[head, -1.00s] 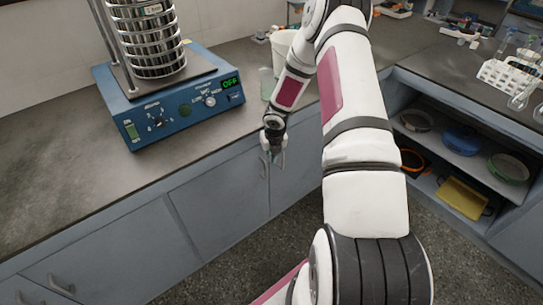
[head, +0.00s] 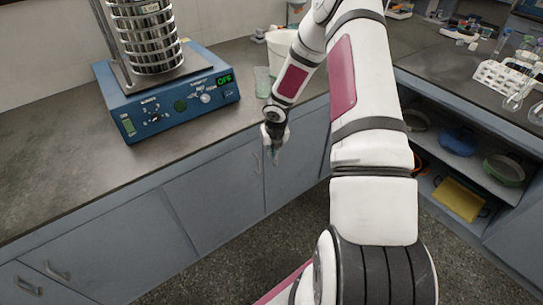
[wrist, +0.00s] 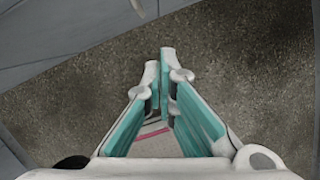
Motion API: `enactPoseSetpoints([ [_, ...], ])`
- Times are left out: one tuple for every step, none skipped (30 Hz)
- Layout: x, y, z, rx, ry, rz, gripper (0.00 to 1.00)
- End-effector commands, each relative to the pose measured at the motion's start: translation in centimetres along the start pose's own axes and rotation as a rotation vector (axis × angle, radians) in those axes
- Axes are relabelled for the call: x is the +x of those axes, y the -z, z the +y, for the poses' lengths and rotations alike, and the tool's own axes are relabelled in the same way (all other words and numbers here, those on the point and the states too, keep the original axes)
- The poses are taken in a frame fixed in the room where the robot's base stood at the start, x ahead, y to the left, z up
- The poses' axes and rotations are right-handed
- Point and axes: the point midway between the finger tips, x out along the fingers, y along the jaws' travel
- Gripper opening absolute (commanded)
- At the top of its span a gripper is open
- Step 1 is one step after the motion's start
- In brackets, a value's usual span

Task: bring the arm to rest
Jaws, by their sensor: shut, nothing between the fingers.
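My gripper (head: 274,158) hangs pointing down in front of the cabinet doors, off the counter's front edge in the head view. In the wrist view my gripper (wrist: 160,58) shows its teal-lined fingers meeting near the tips over the speckled floor, shut with nothing held. My white arm with dark red panels reaches from the lower right up to the top of the head view and bends back down to the gripper.
A blue sieve shaker (head: 170,105) with a stack of metal sieves (head: 150,40) stands on the counter (head: 50,160), its display reading OFF. A white bucket (head: 283,48) and a clear beaker (head: 262,82) stand behind my wrist. Open shelves (head: 450,165) are at right.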

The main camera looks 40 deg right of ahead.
Motion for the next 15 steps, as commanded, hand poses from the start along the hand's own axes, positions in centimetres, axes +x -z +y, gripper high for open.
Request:
enactPoseSetpoints([
  [-0.9,-0.1,-0.1,0.001,0.0,-0.002,0.0],
  [-1.5,-0.1,-0.2,0.004,0.001,-0.002,0.0],
  [-2.1,-0.1,-0.3,0.003,0.0,-0.002,0.0],
  [-2.6,-0.1,-0.3,0.002,0.0,-0.002,0.0],
  [-3.1,-0.1,-0.4,0.002,0.0,-0.002,0.0],
  [-3.6,-0.1,-0.4,0.003,0.001,-0.002,0.0],
  [-4.0,-0.1,-0.4,0.002,0.0,-0.002,0.0],
  [-4.3,-0.1,-0.4,0.002,0.0,-0.002,0.0],
  [-4.7,-0.1,-0.5,0.002,0.0,-0.001,0.0],
  [-4.9,-0.1,-0.5,0.002,0.0,-0.001,0.0],
  [-5.1,-0.1,-0.5,0.001,0.0,-0.001,0.0],
  [-5.3,-0.1,-0.5,0.001,0.0,0.0,0.0],
  [-5.3,-0.1,-0.5,0.001,0.0,0.0,0.0],
  [-5.4,-0.1,-0.5,0.0,0.0,0.001,0.0],
  [-5.4,-0.1,-0.5,0.0,0.0,0.001,0.0],
])
